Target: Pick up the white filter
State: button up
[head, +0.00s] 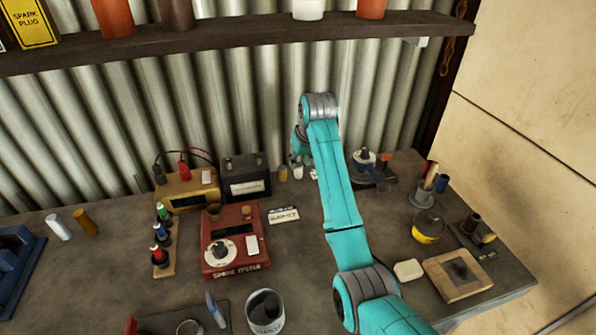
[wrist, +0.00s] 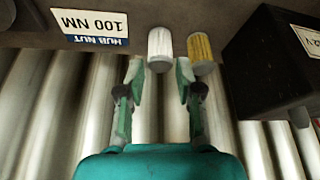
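The white filter (wrist: 160,43) is a small pale cylinder with a grey end, at the top middle of the wrist view. In the head view the white filter (head: 297,172) stands at the back of the bench, near my arm. My gripper (wrist: 159,70) is open, with one fingertip on each side of the white filter's near end in the wrist picture. Gaps show on both sides, and I cannot tell how far the tips reach along it.
A yellow filter (wrist: 201,50) stands close beside the right finger. The corrugated wall (head: 110,130) rises close behind; a shelf (head: 240,38) hangs above.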

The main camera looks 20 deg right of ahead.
aim_at(298, 165)
jog(key=shift+x, duration=1.95)
jog(key=c, duration=0.5)
jog(key=shift+c, duration=0.2)
jog(key=shift+r, duration=0.15)
notch_tip(298, 165, up, 10)
jog(key=shift+f, duration=0.1)
jog(key=shift+s, duration=0.1)
